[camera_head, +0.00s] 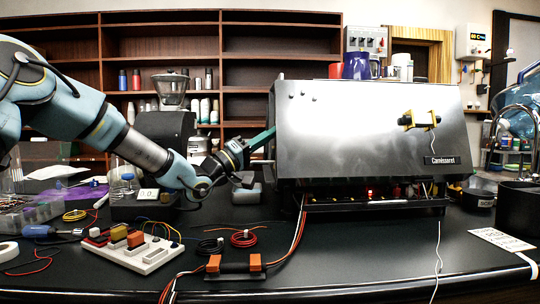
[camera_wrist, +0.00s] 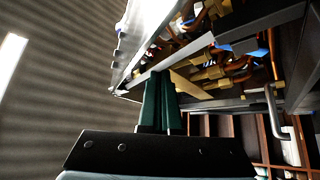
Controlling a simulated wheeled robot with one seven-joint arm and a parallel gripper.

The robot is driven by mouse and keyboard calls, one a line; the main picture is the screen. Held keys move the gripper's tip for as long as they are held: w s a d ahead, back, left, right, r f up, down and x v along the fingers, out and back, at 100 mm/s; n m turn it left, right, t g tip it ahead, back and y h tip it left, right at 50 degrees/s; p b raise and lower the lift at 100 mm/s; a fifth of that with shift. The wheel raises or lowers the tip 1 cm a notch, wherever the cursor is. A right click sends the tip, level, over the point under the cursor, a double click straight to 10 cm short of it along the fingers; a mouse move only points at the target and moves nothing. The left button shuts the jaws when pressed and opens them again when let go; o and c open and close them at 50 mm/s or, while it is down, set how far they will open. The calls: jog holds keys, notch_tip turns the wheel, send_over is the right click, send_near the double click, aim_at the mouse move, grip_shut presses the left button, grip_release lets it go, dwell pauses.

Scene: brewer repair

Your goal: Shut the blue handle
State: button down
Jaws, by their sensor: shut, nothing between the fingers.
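The brewer (camera_head: 362,125) is a steel-panelled machine on the counter. In the wrist view its open side shows brass fittings (camera_wrist: 210,76) and copper pipes. Small blue parts show among them: one at the right (camera_wrist: 260,52), one near the middle (camera_wrist: 222,47) and one higher up (camera_wrist: 188,21). I cannot tell which is the blue handle or how far it is turned. My gripper (camera_head: 270,133) is at the brewer's left side. Its teal fingers (camera_wrist: 160,76) are together and empty, with their tips at the lower edge of the opening, left of the blue parts. I cannot tell whether they touch anything.
In the wrist view a metal bar handle (camera_wrist: 275,115) stands right of the fingers. A grinder (camera_head: 170,110) is behind my arm. A breadboard (camera_head: 133,247), cables and an orange-ended part (camera_head: 234,266) lie on the front counter. A sink tap (camera_head: 520,120) is at the right.

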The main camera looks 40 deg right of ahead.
jog(key=c, duration=1.6)
grip_release()
notch_tip(320, 180, up, 2)
jog(key=shift+w+r, duration=0.1)
jog(key=c, duration=1.4)
grip_release()
jog(key=shift+r, duration=0.25)
jog(key=shift+o, duration=0.7)
jog(key=shift+w+r+m+p, duration=0.25)
jog(key=shift+m+p, duration=0.2)
jog(key=shift+m, duration=0.15)
jog(key=shift+o, duration=0.5)
jog(key=shift+w+m+g+p, duration=0.4)
jog(key=shift+m+g+p, duration=0.25)
jog(key=shift+m, duration=0.25)
jog(key=m+g+y+p, duration=0.6)
jog(key=m+y+p, duration=0.4)
jog(key=m, duration=1.3)
send_near(267, 178)
notch_tip(267, 178, up, 3)
jog(key=s+d+h+p, duration=0.1)
jog(key=s+d, duration=0.1)
jog(key=shift+p+x, duration=1.5)
jog(key=shift+x, duration=2.1)
jog(key=shift+f, duration=0.15)
jog(key=shift+c, duration=0.3)
